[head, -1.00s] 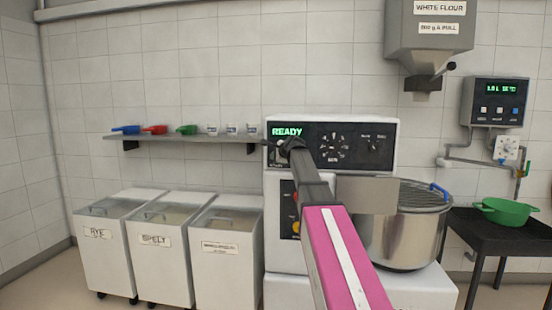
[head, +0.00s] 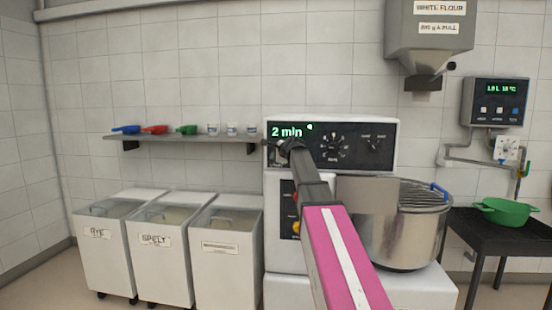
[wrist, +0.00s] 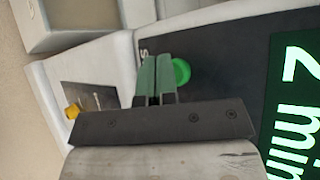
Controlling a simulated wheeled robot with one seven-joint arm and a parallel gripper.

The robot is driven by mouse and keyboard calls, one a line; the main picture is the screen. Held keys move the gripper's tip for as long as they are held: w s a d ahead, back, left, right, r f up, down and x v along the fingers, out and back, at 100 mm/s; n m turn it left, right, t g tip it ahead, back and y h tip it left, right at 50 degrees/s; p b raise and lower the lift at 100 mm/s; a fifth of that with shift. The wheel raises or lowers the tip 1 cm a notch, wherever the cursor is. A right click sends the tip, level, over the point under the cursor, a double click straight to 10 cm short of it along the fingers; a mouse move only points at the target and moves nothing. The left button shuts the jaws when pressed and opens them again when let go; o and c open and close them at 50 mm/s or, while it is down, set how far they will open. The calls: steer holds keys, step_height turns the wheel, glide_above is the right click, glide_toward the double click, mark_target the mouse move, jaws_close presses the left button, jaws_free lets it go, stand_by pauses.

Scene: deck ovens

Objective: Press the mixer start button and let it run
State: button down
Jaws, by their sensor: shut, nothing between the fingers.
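The mixer (head: 290,258) stands ahead with its dark control panel (head: 350,158). Its display (head: 288,131) reads "2 min" in green, with a small green dot beside it. The steel bowl (head: 403,235) with a wire guard is at the mixer's right. In the wrist view, a round green button (wrist: 181,72) sits on the panel right beside my gripper's fingertips (wrist: 156,62). The two fingers are together and empty. I cannot tell whether they touch the button. In the head view my arm hides the button and part of the panel.
A yellow knob (wrist: 72,111) shows on the mixer's lower front. Lidded bins (head: 160,250) stand at left under a shelf (head: 185,138) with scoops and cups. A flour hopper (head: 428,50) hangs above right. A green bowl (head: 505,212) rests on a dark table.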

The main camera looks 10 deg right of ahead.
steer(key=shift+s+a, duration=0.15)
steer(key=shift+s, duration=0.35)
steer(key=shift+s, duration=0.1)
steer(key=s, duration=0.1)
steer(key=s+a, duration=0.1)
steer(key=s, duration=0.2)
steer(key=shift+s+a, duration=0.25)
steer(key=shift+a, duration=0.05)
steer(key=shift+f, duration=0.1)
stand_by(0.3)
steer(key=s+f+n+g+h, duration=0.1)
steer(key=s+f+n+g, duration=0.3)
steer(key=f, duration=0.6)
steer(key=s+f+n, duration=0.2)
steer(key=s+f, duration=0.4)
steer(key=f, duration=0.5)
steer(key=s+f+n+g+h, duration=0.1)
steer(key=s+f+n+g, duration=0.3)
steer(key=f, duration=0.6)
steer(key=s+f+n+g+h, duration=0.2)
steer(key=s+f+n+g, duration=0.2)
steer(key=s+f, duration=1.4)
steer(key=s+n, duration=0.3)
steer(key=shift+s+d+f+h, duration=0.15)
steer(key=shift+d+f+h, duration=0.15)
steer(key=shift+d+h, duration=0.1)
